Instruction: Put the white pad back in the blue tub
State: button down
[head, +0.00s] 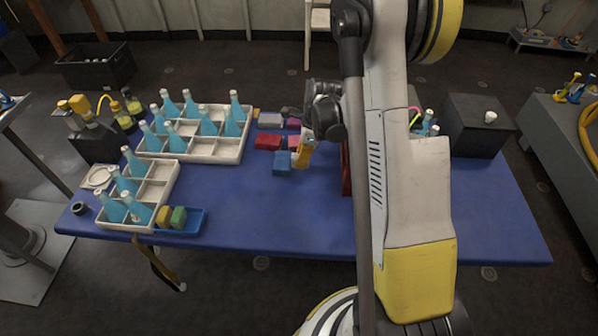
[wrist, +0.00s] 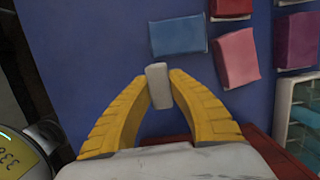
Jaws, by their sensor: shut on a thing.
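The white pad (wrist: 158,86) is between the yellow fingertips of my gripper (wrist: 158,78) in the wrist view, and the fingers are shut on it. In the head view my gripper (head: 303,157) hangs over the middle of the blue table, just right of a blue block. My arm hides part of that area. The blue tub (head: 197,229) sits at the table's front left edge. A yellow pad (head: 163,217) and a green pad (head: 179,217) stand in it, with bare space at its right end.
A blue block (head: 282,164), a red block (head: 268,142) and other blocks lie by my gripper. White crates (head: 205,151) with blue bottles stand left and behind the tub. A red object (head: 347,180) is partly behind my arm. The table front between tub and arm is clear.

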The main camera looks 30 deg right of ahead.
aim_at(300, 176)
jog(key=x, duration=0.1)
jog(key=b+x, duration=0.1)
jog(key=x, duration=0.1)
jog(key=d+x, duration=0.1)
jog(key=x, duration=0.1)
jog(key=shift+s+b, duration=0.25)
jog(key=shift+b, duration=0.1)
jog(key=c, duration=1.7)
grip_release()
jog(key=shift+f, duration=0.15)
jog(key=o, duration=0.3)
